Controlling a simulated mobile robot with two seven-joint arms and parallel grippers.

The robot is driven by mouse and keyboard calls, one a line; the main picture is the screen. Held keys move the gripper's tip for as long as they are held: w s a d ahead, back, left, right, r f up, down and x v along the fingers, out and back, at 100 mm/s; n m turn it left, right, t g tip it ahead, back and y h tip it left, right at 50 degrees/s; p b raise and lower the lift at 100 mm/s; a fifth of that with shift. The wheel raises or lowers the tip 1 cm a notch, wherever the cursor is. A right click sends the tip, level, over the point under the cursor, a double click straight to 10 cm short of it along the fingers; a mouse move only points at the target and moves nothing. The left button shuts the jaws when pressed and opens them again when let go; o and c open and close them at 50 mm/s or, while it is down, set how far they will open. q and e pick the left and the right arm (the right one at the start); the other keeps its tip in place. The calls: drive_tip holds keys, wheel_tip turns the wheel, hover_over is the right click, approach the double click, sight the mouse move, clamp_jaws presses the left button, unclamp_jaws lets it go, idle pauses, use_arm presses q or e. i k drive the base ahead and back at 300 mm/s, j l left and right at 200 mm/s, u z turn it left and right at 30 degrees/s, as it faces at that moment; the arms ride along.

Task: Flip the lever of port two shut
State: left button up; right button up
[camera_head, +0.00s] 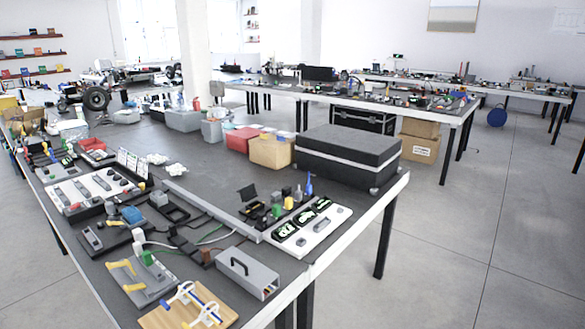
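Several panels and devices lie on the near table (232,170), but I cannot tell which carries port two, and I read no port number. At the near end, a wooden board (160,318) bears blue and white lever-like parts (184,292). Left of it is a grey plate (138,292) with yellow handle-like parts (122,268). To the right, a white panel (318,230) holds several black units with green markings. Further left, another white panel (92,188) carries grey bar-shaped parts. Lever positions are too small to tell. Neither of my grippers is in view.
A grey box with a black handle (246,272) stands near the table's front edge. A large black case (346,152), a tan box (270,150) and a red box (242,138) stand farther back. Open floor (450,265) lies to the right of the table.

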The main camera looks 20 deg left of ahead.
sight(126, 261)
drive_tip(key=i+l+u, duration=0.15)
drive_tip(key=u, duration=0.3)
drive_tip(key=i+l+u, duration=0.15)
drive_tip(key=u, duration=0.35)
drive_tip(key=i+l+u, duration=0.1)
drive_tip(key=l+u, duration=0.2)
drive_tip(key=u, duration=0.15)
drive_tip(key=i+l+u, duration=0.1)
drive_tip(key=l+u, duration=0.25)
drive_tip(key=i+l+u, duration=0.1)
drive_tip(key=u, duration=0.25)
drive_tip(key=l+u, duration=0.75)
drive_tip(key=l, duration=0.3)
